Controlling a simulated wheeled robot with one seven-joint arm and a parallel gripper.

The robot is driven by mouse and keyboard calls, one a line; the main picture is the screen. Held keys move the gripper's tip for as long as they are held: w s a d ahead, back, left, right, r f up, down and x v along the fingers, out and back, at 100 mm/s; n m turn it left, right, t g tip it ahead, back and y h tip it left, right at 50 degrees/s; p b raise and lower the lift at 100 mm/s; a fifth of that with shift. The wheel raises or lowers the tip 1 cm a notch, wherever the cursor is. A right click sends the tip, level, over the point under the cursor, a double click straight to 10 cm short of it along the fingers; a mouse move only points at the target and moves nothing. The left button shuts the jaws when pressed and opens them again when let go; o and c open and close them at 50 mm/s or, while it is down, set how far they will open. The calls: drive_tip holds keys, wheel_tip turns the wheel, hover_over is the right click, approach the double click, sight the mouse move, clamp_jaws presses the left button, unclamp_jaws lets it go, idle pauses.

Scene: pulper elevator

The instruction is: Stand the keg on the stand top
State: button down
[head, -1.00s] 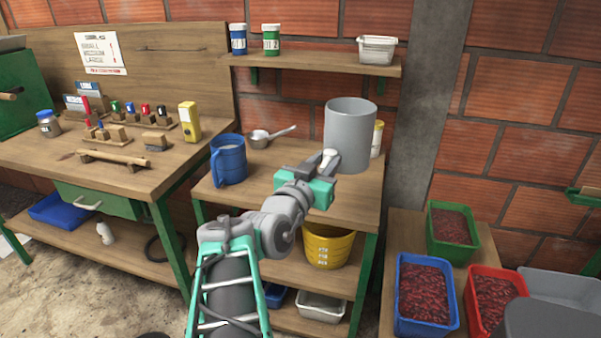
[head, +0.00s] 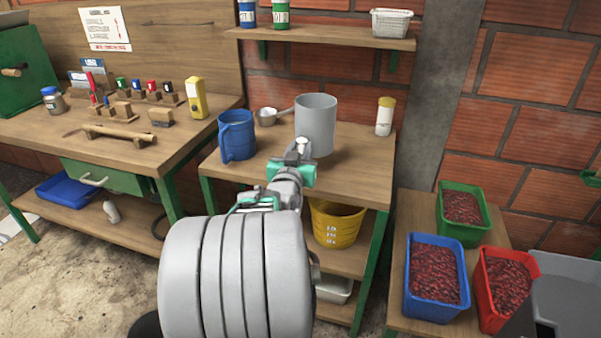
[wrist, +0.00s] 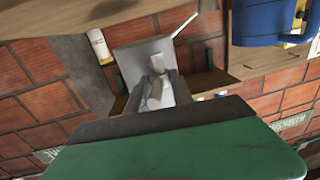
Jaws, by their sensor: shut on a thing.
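The keg appears to be the plain grey, upright cylinder (head: 316,122) above the wooden stand top (head: 350,178) in the head view. My gripper (head: 301,150) is at its near, lower left side and shut on it. In the wrist view the grey keg (wrist: 140,56) shows beyond the gripper fingers (wrist: 157,92), with a thin bar at its corner. The fingers hide part of its side. I cannot tell whether its base touches the stand top.
A blue jug (head: 236,138) and a metal scoop (head: 266,117) stand left of the keg. A yellow-lidded jar (head: 385,118) stands to its right. A shelf (head: 330,37) with tubs hangs behind. The stand top's front right is clear. A yellow bucket (head: 336,224) sits below.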

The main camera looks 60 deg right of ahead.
drive_tip(key=d+f, duration=0.1)
drive_tip(key=w+f+b, duration=0.1)
drive_tip(key=d+f, duration=0.1)
drive_tip(key=shift+w+d+f, duration=0.2)
drive_tip(key=shift+d+f, duration=0.1)
drive_tip(key=shift+f, duration=0.1)
wheel_tip(320, 180, down, 3)
drive_tip(key=shift+w+d+f+b, duration=0.1)
drive_tip(key=shift+b, duration=1)
drive_tip(key=c, duration=1.6)
unclamp_jaws()
drive_tip(key=shift+f, duration=0.15)
drive_tip(key=o, duration=0.5)
